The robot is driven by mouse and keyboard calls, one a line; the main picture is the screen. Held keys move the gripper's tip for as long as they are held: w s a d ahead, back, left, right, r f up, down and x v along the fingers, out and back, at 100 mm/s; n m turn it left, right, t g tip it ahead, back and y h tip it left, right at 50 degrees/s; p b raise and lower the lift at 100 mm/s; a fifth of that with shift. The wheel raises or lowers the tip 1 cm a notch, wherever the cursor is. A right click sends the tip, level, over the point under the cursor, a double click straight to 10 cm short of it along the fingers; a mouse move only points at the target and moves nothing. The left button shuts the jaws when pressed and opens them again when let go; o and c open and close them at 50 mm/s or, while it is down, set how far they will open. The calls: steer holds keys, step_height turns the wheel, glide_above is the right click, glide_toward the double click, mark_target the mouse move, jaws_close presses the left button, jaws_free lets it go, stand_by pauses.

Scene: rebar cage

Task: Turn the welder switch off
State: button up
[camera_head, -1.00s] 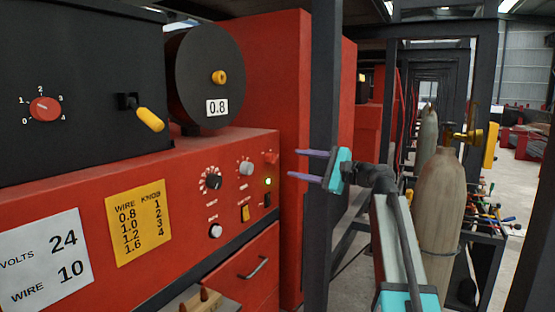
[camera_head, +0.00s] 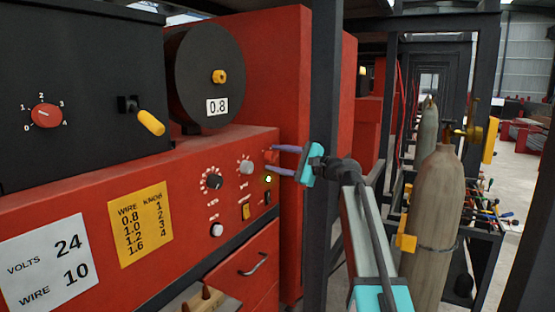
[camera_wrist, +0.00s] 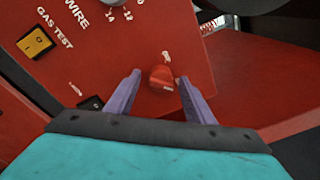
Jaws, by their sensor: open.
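The red switch knob (camera_wrist: 162,78) is on the red welder panel, with small white marks above and to its right that are too small to read. My gripper (camera_wrist: 160,76) is open, and its two purple fingers lie on either side of the knob in the wrist view, with no clear contact visible. In the head view my gripper (camera_head: 270,159) is at the right end of the panel, and its fingers partly hide the knob.
A black rocker switch (camera_wrist: 92,103) and a yellow gas test rocker (camera_wrist: 33,46) are left of the fingers. White and black dials (camera_head: 214,181) are nearby on the panel. A dark upright post (camera_head: 323,95) stands close behind my gripper. Gas cylinders (camera_head: 438,200) stand at right.

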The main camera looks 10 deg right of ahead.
steer(key=shift+c, duration=0.5)
steer(key=c, duration=0.9)
